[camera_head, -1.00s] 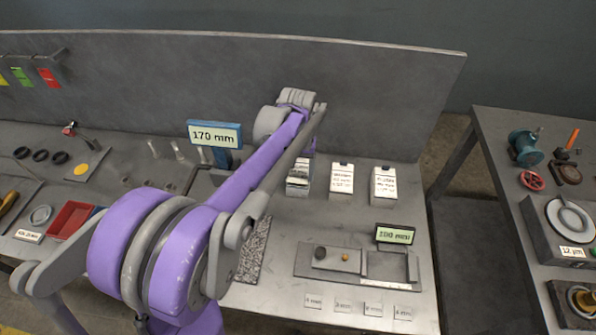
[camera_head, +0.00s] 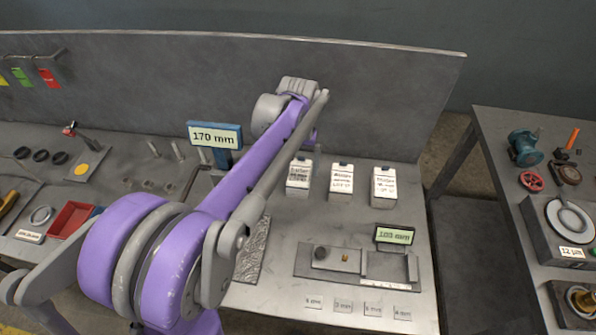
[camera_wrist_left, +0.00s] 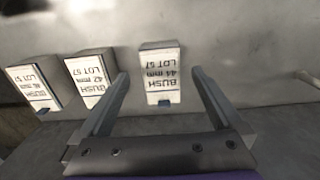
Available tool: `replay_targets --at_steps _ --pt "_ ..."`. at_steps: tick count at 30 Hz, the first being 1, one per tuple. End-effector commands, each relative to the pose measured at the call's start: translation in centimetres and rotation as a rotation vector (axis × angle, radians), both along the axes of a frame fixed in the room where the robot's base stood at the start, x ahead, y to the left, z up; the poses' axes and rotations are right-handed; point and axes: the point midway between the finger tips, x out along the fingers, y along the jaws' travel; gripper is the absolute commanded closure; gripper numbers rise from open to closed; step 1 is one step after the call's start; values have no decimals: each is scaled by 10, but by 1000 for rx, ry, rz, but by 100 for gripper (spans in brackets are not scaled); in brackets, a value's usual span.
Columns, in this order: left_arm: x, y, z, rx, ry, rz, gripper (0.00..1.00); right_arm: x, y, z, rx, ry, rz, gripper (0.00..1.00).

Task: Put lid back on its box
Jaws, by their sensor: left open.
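Three small grey boxes with white labelled faces stand in a row near the back panel: the left box (camera_head: 299,177), the middle box (camera_head: 341,181) and the right box (camera_head: 384,185). Each has a dark tab at its label's edge. I cannot make out a separate lid. In the left wrist view, the box labelled 44 mm (camera_wrist_left: 160,82) lies between the fingers of my left gripper (camera_wrist_left: 160,75), which is open and empty. The 42 mm box (camera_wrist_left: 90,82) and a third box (camera_wrist_left: 33,88) are to its left. In the head view my forearm hides the fingers.
A blue stand with a 170 mm display (camera_head: 214,135) is left of my forearm. A fixture plate (camera_head: 310,270) with a green display (camera_head: 394,235) lies in front of the boxes. The back panel (camera_head: 380,90) rises behind. Bare bench lies between boxes and fixture.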

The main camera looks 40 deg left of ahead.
Motion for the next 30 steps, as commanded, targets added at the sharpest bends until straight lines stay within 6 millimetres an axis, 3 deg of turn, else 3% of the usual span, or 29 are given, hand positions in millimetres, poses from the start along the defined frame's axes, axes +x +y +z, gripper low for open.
replay_targets --at_steps 6,12,18,30 --pt "0 0 53 0 -1 1 0 1 0 6 0 -2 0 16" --pt "0 0 83 0 -1 1 0 1 0 9 0 -3 0 16" --pt "0 0 93 0 -1 1 0 2 0 10 0 -4 0 16" --pt "0 0 92 0 -1 0 0 2 0 10 0 -4 0 16"
